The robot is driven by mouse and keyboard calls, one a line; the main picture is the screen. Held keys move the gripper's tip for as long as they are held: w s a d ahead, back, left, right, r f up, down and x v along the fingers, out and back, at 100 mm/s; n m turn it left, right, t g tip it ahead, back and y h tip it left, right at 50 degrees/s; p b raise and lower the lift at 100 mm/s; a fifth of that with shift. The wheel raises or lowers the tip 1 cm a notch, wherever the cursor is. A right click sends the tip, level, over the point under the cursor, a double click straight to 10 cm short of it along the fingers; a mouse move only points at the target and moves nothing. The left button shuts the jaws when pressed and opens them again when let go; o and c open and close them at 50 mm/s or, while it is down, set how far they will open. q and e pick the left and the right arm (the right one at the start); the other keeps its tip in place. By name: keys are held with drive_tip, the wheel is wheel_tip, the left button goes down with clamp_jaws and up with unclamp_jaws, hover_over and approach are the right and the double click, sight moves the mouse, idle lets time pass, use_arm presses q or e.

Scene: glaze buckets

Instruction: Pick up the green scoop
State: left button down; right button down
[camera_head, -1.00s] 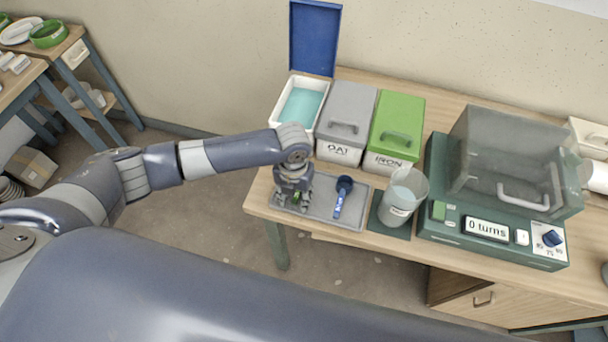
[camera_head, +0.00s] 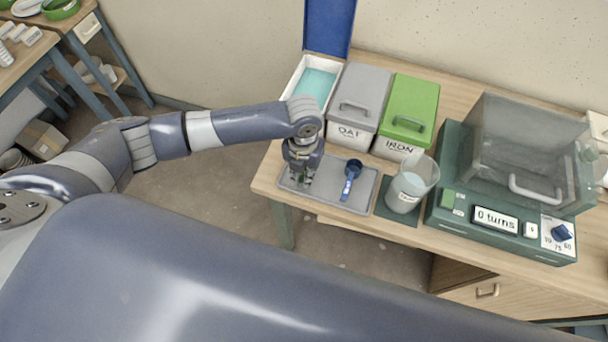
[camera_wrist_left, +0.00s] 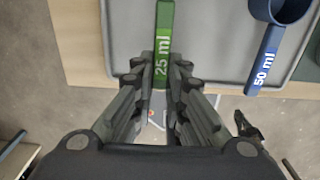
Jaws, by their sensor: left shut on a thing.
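The green scoop (camera_wrist_left: 164,30) shows in the left wrist view as a green handle marked "25 ml". My left gripper (camera_wrist_left: 160,88) is shut on this handle. In the head view my left gripper (camera_head: 302,178) points down over the left part of the grey tray (camera_head: 332,200), and it hides most of the green scoop. The scoop's bowl is out of frame in the wrist view. I cannot tell whether the scoop touches the tray. My right gripper is not in view.
A blue scoop (camera_head: 350,180) marked "50 ml" lies on the tray. Right of it stand a clear beaker (camera_head: 408,188) and a green machine (camera_head: 500,225). Behind are an open blue-lidded bin (camera_head: 328,25), a grey bin (camera_head: 358,95) and a green-lidded bin (camera_head: 412,105).

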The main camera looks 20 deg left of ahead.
use_arm(q)
drive_tip(key=shift+w+r+b, duration=0.1)
drive_tip(key=shift+r+b, duration=0.2)
drive_tip(key=shift+r, duration=0.45)
drive_tip(key=s+d+r+b, duration=0.2)
drive_tip(key=s+d+b, duration=0.15)
drive_tip(key=s, duration=1.15)
wheel_tip(320, 180, up, 8)
drive_tip(key=p, duration=0.9)
drive_tip(key=shift+s+d, duration=0.3)
drive_tip(key=shift+d, duration=0.1)
drive_tip(key=shift+f, duration=0.15)
drive_tip(key=shift+w, duration=0.1)
